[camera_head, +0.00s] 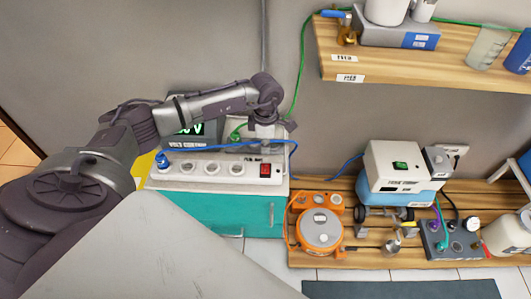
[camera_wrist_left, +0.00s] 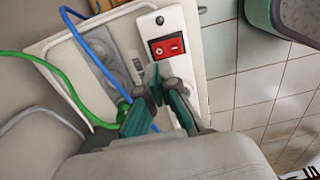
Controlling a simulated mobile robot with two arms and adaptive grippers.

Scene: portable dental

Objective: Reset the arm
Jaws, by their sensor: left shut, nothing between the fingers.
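My left arm (camera_head: 210,103) comes in from the left and reaches over the white outlet panel on the teal cabinet. My left gripper (camera_head: 286,126) is shut and empty, above the back right part of the panel. In the left wrist view its two fingers (camera_wrist_left: 166,88) point toward the white power strip, close to the red rocker switch (camera_wrist_left: 167,47). The red switch also shows in the head view (camera_head: 265,170), below and left of the gripper. Whether the fingers touch anything cannot be told. My right gripper is not in view.
The white outlet panel (camera_head: 205,185) carries a blue plug (camera_head: 162,160) and cables. A green cable (camera_head: 300,70) hangs behind the gripper. A wooden shelf (camera_head: 330,66) is at upper right. An orange device (camera_head: 320,228) and a white-blue box (camera_head: 395,165) stand at right.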

